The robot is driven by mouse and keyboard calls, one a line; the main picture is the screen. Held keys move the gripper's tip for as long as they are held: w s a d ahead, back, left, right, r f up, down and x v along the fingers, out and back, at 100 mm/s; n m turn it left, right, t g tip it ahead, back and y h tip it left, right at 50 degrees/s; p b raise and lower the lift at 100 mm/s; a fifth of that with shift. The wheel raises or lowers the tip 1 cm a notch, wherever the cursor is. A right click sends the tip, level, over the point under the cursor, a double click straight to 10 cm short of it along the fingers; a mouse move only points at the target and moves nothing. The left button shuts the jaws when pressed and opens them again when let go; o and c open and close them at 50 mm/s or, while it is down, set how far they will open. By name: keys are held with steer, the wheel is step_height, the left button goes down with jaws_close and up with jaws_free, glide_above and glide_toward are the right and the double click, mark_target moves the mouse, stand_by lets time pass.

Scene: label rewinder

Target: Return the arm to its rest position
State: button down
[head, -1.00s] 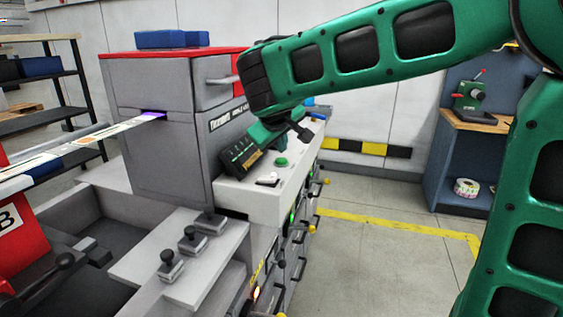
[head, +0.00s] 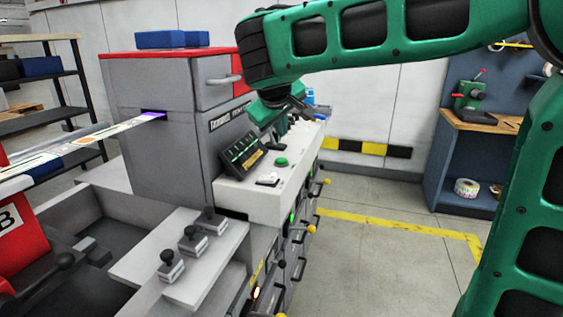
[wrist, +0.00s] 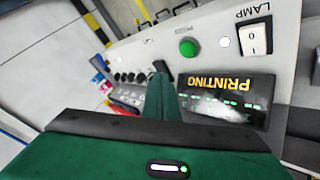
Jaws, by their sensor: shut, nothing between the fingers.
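My green arm (head: 375,28) reaches across the top of the head view from the right. My gripper (wrist: 160,70) is shut and empty in the wrist view, above the machine's control panel. In the head view, the green hand hangs below the arm's end, over the back of the panel and partly hidden by the arm. The label machine (head: 160,130) is a grey cabinet with a red top edge. Its dark screen (head: 243,155) reads "PRINTING" in the wrist view (wrist: 222,98). The green button (wrist: 189,47) and the lamp switch (wrist: 255,38) lie apart from the gripper.
Several stampers (head: 192,240) stand on the grey ledge at the front. A blue workbench (head: 470,165) with a green press (head: 473,95) stands at the right. A tape roll (head: 466,187) is on its shelf. The floor between is clear.

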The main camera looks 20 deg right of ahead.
steer(key=s+d+f+m+g, duration=0.25)
steer(key=s+d+f, duration=0.25)
steer(key=s+d, duration=0.3)
steer(key=s+d+f+m+g, duration=0.25)
steer(key=s+d+f, duration=0.25)
steer(key=s+d, duration=0.3)
steer(key=s+d+f+m+g+y, duration=0.1)
steer(key=s+f, duration=0.4)
steer(key=s, duration=0.6)
steer(key=s+d+f+m+g+y, duration=0.1)
steer(key=s+f+m+g+y, duration=0.1)
steer(key=s, duration=0.9)
step_height(320, 180, down, 3)
steer(key=m+y, duration=0.1)
steer(key=m, duration=0.1)
steer(key=shift+m, duration=0.3)
steer(key=shift+d+r, duration=0.1)
steer(key=shift+d, duration=0.05)
steer(key=shift+w+f+g, duration=0.25)
steer(key=shift+w+g, duration=0.05)
steer(key=shift+w, duration=0.25)
